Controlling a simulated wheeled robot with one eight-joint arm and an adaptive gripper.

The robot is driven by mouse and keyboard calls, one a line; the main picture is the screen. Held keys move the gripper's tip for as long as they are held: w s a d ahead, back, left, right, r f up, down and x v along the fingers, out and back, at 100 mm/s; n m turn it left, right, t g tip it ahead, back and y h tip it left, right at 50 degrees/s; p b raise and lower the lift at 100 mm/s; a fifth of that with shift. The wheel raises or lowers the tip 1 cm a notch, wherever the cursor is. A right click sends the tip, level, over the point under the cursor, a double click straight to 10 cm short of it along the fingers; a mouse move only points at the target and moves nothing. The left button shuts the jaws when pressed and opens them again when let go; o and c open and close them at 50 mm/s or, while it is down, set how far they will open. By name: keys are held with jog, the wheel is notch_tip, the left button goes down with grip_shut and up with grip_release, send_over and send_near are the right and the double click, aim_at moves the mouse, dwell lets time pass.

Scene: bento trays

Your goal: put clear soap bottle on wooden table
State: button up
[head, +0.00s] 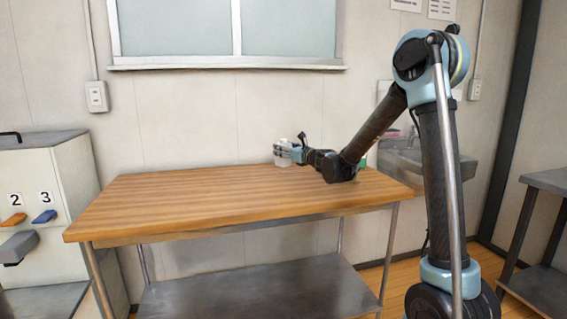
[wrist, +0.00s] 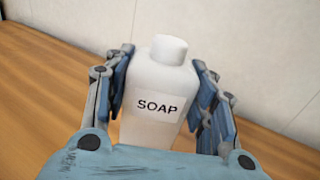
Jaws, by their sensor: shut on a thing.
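The soap bottle (wrist: 160,78) is whitish and translucent, with a white cap and a label reading SOAP. It stands between the two fingers of my gripper (wrist: 160,95) in the wrist view, and the fingers are shut on its sides. In the head view the bottle (head: 282,160) is small, at the back of the wooden table (head: 170,205), with my gripper (head: 284,152) around it. The bottle looks upright. Its base is hidden by my gripper in the wrist view, so I cannot tell for sure whether it touches the table top.
The wall stands close behind the table. The left and front of the table top are clear. A green thing (head: 363,162) shows partly behind my arm. A sink (head: 430,158) is at the right, and a cabinet numbered 2 and 3 (head: 65,165) at the left.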

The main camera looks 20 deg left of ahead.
aim_at(287, 160)
jog(key=shift+s+a+f, duration=0.1)
jog(key=shift+f, duration=2)
jog(key=o, duration=1)
jog(key=shift+c, duration=0.2)
jog(key=v, duration=1.2)
jog(key=shift+r, duration=0.1)
